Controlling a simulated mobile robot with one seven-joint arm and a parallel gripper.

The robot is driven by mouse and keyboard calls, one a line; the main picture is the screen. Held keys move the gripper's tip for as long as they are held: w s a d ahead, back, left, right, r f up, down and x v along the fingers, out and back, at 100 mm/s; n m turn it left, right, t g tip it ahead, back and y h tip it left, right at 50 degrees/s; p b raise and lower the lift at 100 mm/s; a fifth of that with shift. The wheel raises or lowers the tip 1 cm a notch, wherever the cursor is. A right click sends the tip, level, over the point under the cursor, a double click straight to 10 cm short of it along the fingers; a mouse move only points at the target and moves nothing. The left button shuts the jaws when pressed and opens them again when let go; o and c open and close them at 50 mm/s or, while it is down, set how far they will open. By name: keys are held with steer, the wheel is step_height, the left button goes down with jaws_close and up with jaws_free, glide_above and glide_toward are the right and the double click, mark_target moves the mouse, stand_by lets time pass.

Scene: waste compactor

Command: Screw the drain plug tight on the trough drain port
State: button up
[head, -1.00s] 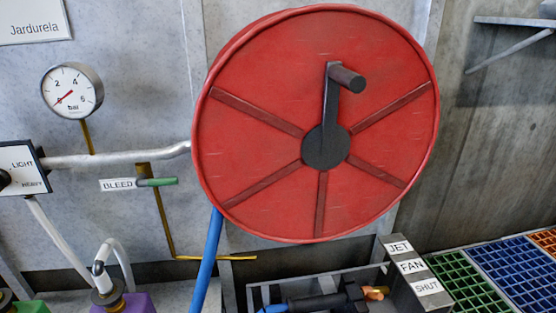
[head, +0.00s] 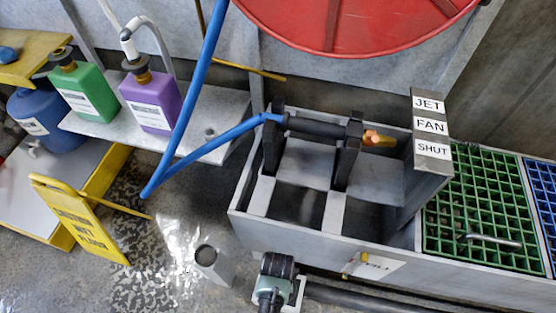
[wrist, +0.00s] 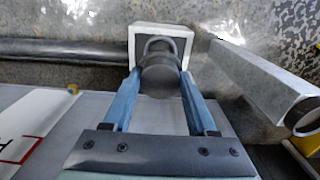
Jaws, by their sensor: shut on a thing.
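My gripper (wrist: 160,82) shows in the wrist view with its two blue fingers closed on either side of a dark rounded piece, seemingly the drain plug (wrist: 160,72). A dark loop shows at the plug's far end, in front of a white square block (wrist: 142,42). I cannot tell whether the plug touches this block or is threaded on anything. In the head view my gripper (head: 275,282) is at the bottom middle, just outside the front wall of the trough (head: 330,240); the plug is hidden there. I cannot make out the drain port clearly.
A dark pipe (head: 375,304) runs along the floor before the trough. A short grey post (head: 212,264) stands left of my gripper. A yellow wet-floor sign (head: 80,218) stands farther left on wet floor. A spray lance (head: 315,127) rests across the trough's supports.

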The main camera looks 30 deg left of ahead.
steer(key=shift+a+r+p, duration=0.1)
steer(key=shift+p, duration=0.25)
step_height(320, 180, down, 6)
steer(key=b, duration=0.4)
steer(key=shift+b, duration=0.4)
steer(key=n, duration=0.4)
steer(key=shift+r+n, duration=0.25)
steer(key=shift+n, duration=0.35)
steer(key=n, duration=0.2)
steer(key=shift+n, duration=1.6)
